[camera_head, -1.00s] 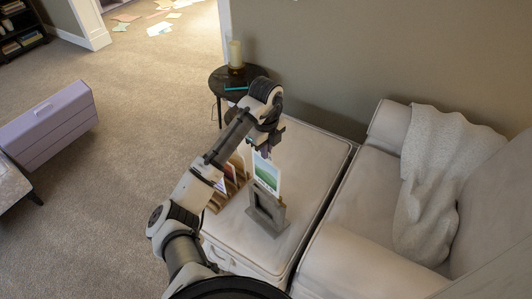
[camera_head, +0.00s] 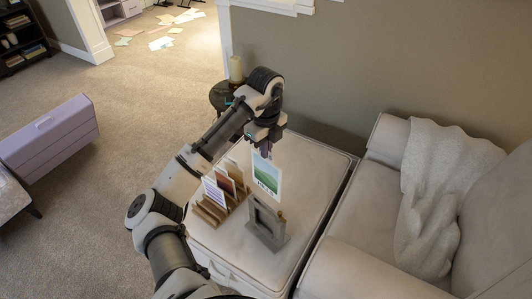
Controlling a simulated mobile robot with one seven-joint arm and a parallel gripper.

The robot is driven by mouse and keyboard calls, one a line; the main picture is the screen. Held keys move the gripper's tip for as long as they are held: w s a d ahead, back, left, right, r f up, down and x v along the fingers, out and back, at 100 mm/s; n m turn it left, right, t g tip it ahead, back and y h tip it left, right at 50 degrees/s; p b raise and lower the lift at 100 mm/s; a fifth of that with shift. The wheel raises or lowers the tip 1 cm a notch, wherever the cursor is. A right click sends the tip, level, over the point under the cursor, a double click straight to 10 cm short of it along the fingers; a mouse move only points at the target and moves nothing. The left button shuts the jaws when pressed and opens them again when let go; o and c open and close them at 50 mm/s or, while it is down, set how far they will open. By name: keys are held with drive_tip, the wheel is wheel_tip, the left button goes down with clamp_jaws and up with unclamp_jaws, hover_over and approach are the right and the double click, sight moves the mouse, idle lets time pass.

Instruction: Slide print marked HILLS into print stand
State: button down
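My gripper (camera_head: 265,150) is above the white cushioned top and is shut on the top edge of a print with a green hill picture (camera_head: 266,178). Small lettering shows at the print's lower edge, too small to read surely. The print hangs upright, just above and behind the grey print stand (camera_head: 268,225), overlapping its top in the picture. I cannot tell whether its lower edge touches the stand. A wooden rack (camera_head: 209,214) stands to the left and holds other prints, one striped purple (camera_head: 214,194) and one reddish-brown (camera_head: 226,184).
The white cushioned top (camera_head: 305,175) is clear to the right of the stand. A cream sofa (camera_head: 360,225) with a knitted throw (camera_head: 445,195) is at the right. A dark round side table (camera_head: 219,97) with a candle (camera_head: 236,69) stands behind my arm.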

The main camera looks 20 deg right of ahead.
wheel_tip(320, 180, up, 11)
drive_tip(key=shift+f, duration=0.15)
idle(1.0)
